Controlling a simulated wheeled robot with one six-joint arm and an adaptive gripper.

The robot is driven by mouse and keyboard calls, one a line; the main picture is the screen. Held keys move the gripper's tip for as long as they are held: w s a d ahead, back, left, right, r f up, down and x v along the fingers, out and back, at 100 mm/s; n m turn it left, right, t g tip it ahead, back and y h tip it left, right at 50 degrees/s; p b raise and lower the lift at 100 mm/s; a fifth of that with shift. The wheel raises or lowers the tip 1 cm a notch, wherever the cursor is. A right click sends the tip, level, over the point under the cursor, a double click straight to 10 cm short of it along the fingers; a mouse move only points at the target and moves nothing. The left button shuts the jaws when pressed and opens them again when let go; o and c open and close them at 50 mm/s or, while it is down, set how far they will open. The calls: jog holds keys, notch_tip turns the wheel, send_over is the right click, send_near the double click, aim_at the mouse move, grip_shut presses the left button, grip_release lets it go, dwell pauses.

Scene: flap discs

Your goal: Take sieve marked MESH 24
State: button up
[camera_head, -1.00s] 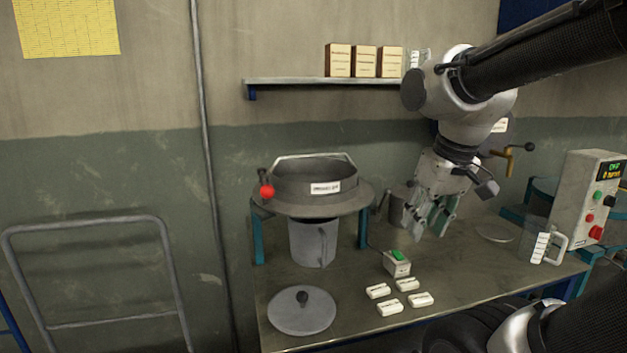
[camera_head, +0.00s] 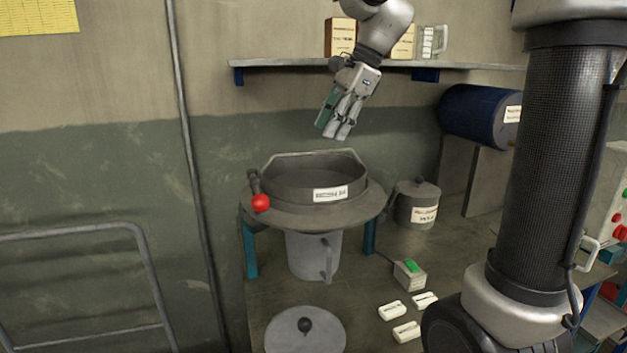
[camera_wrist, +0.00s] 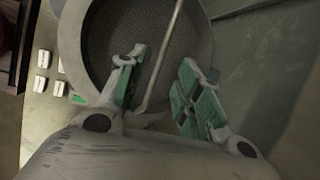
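A round dark sieve (camera_head: 315,183) with a white label sits in the grey ring stand (camera_head: 362,207); I cannot read the mesh number. Its thin bail handle (camera_head: 315,153) rises at the back. In the wrist view, the sieve's mesh (camera_wrist: 140,35) lies below my gripper, and the handle (camera_wrist: 162,60) runs through the view between the fingers. My gripper (camera_head: 338,120) hangs above the sieve, pointing down, and apart from it. Its green-padded fingers are spread and empty in the wrist view (camera_wrist: 165,85). No other sieve is clearly visible.
A grey jug (camera_head: 300,256) stands under the ring. A lidded pot (camera_head: 405,208), a green-button box (camera_head: 410,276), small white blocks (camera_head: 392,310) and a round lid (camera_head: 290,335) are on the bench. A shelf (camera_head: 290,66) with boxes is behind my gripper. A red-knobbed lever (camera_head: 260,203) is at the ring's left.

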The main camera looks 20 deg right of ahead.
aim_at(317, 152)
jog(key=shift+m, duration=0.4)
jog(key=x, duration=0.8)
jog(key=shift+a+r, duration=0.1)
jog(key=shift+r, duration=0.05)
grip_shut()
